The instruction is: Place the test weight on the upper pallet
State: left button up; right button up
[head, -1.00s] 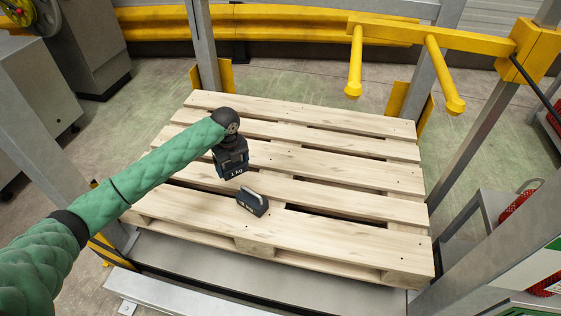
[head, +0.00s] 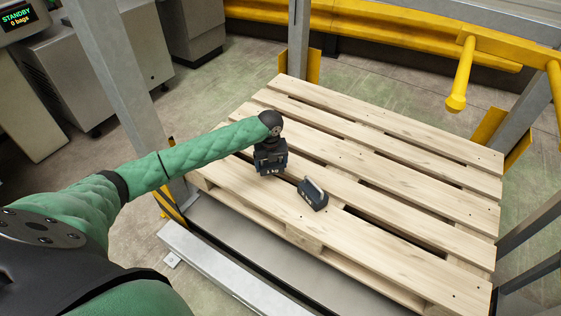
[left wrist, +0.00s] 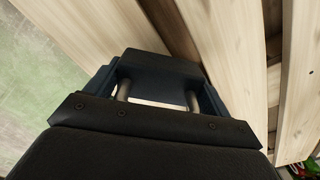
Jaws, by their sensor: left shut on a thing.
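My left gripper (head: 270,152) reaches over the left part of the wooden pallet (head: 400,152) and is shut on a dark test weight (head: 271,170) with a pale marking. The left wrist view shows this weight (left wrist: 160,67) and two metal handle posts between the jaws (left wrist: 155,108). I cannot tell whether it touches the boards. A second dark weight (head: 313,196) with a light metal handle lies on the pallet, right of the held one and apart from it. My right gripper is not in view.
A grey steel post (head: 298,45) with a yellow foot stands behind the pallet. Another post (head: 120,80) stands at the left. A yellow bar with a downward peg (head: 462,75) hangs at upper right. The pallet's right part is bare.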

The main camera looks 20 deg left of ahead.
aim_at(270, 171)
pick_arm(q)
jog(key=shift+a+f, duration=0.1)
jog(key=shift+a, duration=0.1)
jog(key=shift+f, duration=1.9)
jog(key=o, duration=1.7)
jog(key=shift+s+f, duration=0.1)
jog(key=shift+f, duration=0.05)
jog(key=shift+b, duration=0.3)
notch_tip(270, 171, up, 11)
jog(key=shift+f+p, duration=0.15)
jog(key=shift+p, duration=0.45)
jog(key=shift+r, duration=0.75)
